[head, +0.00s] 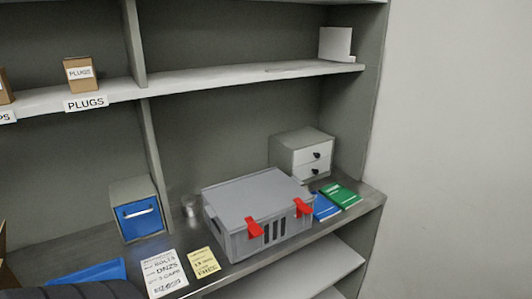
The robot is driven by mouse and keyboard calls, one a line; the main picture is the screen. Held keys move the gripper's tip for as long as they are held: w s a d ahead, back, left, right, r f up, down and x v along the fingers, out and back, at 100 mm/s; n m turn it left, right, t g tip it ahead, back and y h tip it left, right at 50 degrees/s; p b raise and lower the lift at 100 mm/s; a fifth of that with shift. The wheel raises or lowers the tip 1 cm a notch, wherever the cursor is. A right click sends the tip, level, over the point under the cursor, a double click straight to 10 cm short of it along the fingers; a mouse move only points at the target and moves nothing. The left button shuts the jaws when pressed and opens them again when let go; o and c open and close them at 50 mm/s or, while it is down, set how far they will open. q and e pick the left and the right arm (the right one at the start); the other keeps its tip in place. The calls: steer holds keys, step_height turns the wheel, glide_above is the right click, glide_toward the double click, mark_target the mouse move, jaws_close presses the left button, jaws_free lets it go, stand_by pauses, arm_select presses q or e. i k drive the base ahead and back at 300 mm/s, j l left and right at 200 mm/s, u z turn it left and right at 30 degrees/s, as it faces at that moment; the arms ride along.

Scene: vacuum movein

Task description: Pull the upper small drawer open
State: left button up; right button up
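A small grey cabinet (290,142) with two white drawers stands at the back right of the middle shelf. Its upper small drawer (304,157) has a dark knob (316,155) and looks shut, flush with the cabinet front. The lower drawer (304,174) also has a dark knob, and the large grey case in front hides part of it. Neither of my grippers shows in the head view. A dark rounded part, probably my own arm, shows at the bottom left edge.
A grey case (250,198) with red latches stands left and in front of the cabinet. Blue (325,207) and green books (343,195) lie before it. A blue-fronted box (138,216), clear glass (189,206) and notes (165,272) are left. A wall is right.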

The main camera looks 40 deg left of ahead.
mark_target(305, 155)
steer(key=u, duration=1)
